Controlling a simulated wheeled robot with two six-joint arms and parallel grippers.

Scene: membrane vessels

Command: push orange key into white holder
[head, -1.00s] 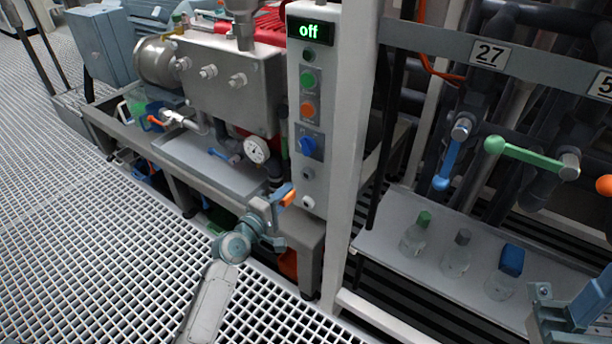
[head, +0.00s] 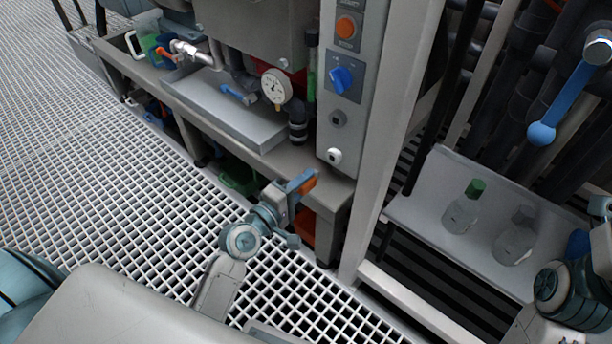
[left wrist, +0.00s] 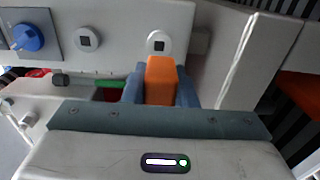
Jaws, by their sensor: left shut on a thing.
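The orange key (head: 308,185) is held between the blue fingers of my left gripper (head: 301,185), which is shut on it. In the left wrist view the key (left wrist: 160,82) stands between the fingers and points toward the panel. The white holder (head: 334,155) is a round socket low on the grey panel, up and to the right of the key in the head view. In the left wrist view the holder (left wrist: 159,42) is just above the key's tip. The key appears apart from it. My right gripper (head: 600,208) is partly cut off at the right edge.
A grey socket (head: 338,118) and a blue knob (head: 342,78) are above the white holder. A metal post (head: 392,150) stands right of the panel. A shelf with bottles (head: 462,207) is farther right. A gauge (head: 276,86) and tray are left. Grating floor is open.

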